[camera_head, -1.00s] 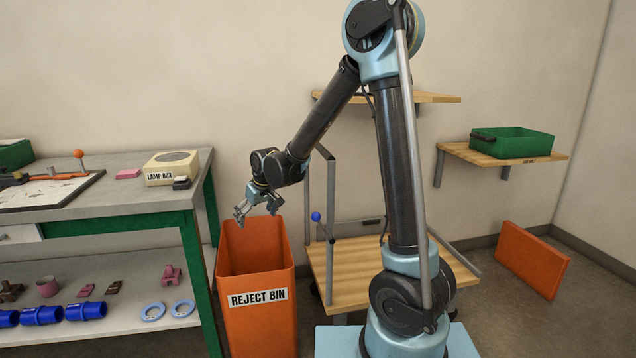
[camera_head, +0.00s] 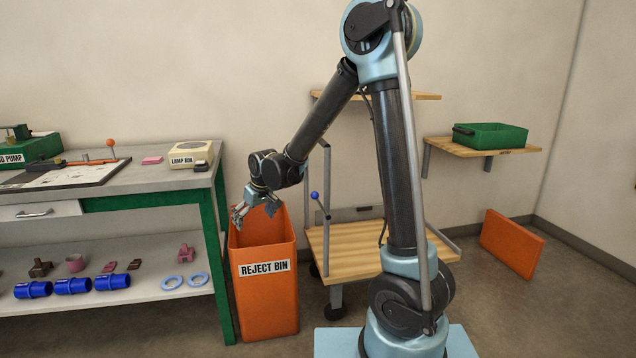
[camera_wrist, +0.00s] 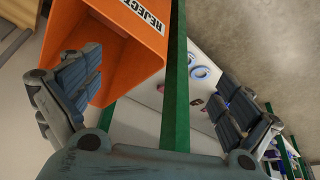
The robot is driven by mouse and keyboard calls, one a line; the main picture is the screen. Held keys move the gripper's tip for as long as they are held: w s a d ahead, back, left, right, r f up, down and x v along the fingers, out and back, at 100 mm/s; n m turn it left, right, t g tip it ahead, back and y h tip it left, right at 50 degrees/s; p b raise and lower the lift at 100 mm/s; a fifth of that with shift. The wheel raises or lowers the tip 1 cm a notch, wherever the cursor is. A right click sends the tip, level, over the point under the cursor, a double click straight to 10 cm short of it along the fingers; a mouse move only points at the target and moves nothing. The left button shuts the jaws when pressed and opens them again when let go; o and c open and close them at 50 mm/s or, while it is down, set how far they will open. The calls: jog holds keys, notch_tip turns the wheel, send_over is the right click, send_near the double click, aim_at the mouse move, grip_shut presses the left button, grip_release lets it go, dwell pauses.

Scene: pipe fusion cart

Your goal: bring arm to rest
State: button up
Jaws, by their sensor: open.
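My arm bends over at the top of the head view and hangs down to the left. My gripper (camera_head: 256,211) is open and empty, just above the mouth of the orange reject bin (camera_head: 264,300). In the wrist view the two fingers of my gripper (camera_wrist: 165,95) stand wide apart with nothing between them. The reject bin (camera_wrist: 105,45) shows there behind the left finger, with its label at the top. The inside bottom of the bin is hidden.
A grey workbench with green legs (camera_head: 214,262) stands left of the bin, with a lamp box (camera_head: 193,155) on top and blue pipe pieces (camera_head: 72,286) on its lower shelf. A wooden cart (camera_head: 345,246) stands behind my arm. A green crate (camera_head: 490,136) sits on a wall shelf.

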jog(key=s+d+r+m+h, duration=0.15)
jog(key=s+d+r, duration=0.25)
jog(key=d, duration=0.9)
jog(key=s+d+r+m, duration=0.3)
jog(key=s+d, duration=0.1)
jog(key=d, duration=0.9)
jog(key=s+d+f+m, duration=0.2)
jog(key=s+d, duration=0.5)
jog(key=s, duration=0.2)
jog(key=s+d+f+m+g+h, duration=0.1)
jog(key=s+d+f+m, duration=0.1)
jog(key=s+d, duration=0.6)
jog(key=shift+s+d+f, duration=0.3)
jog(key=shift+s+f, duration=0.3)
jog(key=shift+s, duration=0.4)
jog(key=shift+h, duration=0.25)
jog(key=shift+w+f, duration=0.2)
jog(key=shift+w, duration=0.25)
